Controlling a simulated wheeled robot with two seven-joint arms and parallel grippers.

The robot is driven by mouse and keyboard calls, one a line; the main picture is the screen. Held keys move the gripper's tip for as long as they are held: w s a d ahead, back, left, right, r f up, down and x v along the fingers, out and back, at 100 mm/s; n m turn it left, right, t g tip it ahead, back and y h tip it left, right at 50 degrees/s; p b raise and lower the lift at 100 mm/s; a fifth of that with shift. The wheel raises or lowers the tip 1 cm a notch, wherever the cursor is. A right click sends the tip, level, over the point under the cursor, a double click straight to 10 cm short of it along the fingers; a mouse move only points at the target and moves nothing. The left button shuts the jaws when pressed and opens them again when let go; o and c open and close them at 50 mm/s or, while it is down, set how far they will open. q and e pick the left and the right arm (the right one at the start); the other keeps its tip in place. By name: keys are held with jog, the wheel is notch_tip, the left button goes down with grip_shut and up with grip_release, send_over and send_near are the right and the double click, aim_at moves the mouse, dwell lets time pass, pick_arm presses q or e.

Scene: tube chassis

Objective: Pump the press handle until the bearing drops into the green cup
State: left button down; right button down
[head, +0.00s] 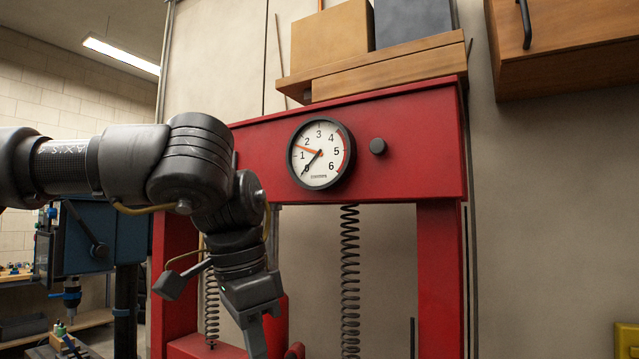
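The red press frame (400,170) fills the middle of the head view. Its round white gauge (320,153) has a dark needle pointing near the low end of the scale and an orange one near 2. My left arm comes in from the left, across the frame's left post. My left gripper (257,338) points down at the bottom edge, in front of a red part (276,330) of the press. Its fingertips are cut off, so I cannot tell whether it is open or holds anything. I cannot make out the pump handle, the bearing or the green cup. My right gripper is out of view.
Two coil springs (350,280) hang under the top beam. A wooden shelf (385,70) with boxes is above, and a wooden cabinet (570,40) is at upper right. A blue machine (88,235) stands at left. A yellow-green object (627,341) shows at lower right.

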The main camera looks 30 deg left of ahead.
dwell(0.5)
pick_arm(q)
notch_tip(320, 180, up, 5)
jog(key=p, duration=0.4)
jog(key=shift+p, duration=0.35)
jog(key=shift+f, duration=0.1)
